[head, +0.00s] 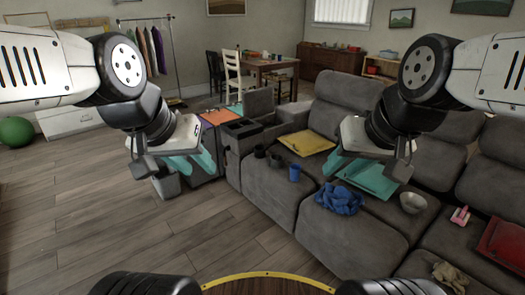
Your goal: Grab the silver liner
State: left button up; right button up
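A silver-grey bowl-shaped piece (413,203) sits on the sofa seat at the right in the head view; it is the only silvery item I can pick out, and I cannot tell for sure that it is the liner. My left gripper (190,164) hangs at left centre with its teal fingers apart and nothing between them, left of the sofa and far from this piece. My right gripper (348,163) hangs above the sofa, up and left of the piece and apart from it. Its teal fingers look open and empty, partly blending with a teal tray behind.
The grey sofa (262,188) holds a yellow tray (306,143), the teal tray (370,183), a blue cloth (338,198), a blue cup (294,173) and a red case (503,242). A grey bin (166,185) stands below my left gripper.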

aim_at(277, 162)
jog(key=i+j, duration=0.15)
jog(key=i, duration=1.15)
jog(key=i+j+u, duration=0.1)
jog(key=i, duration=1.2)
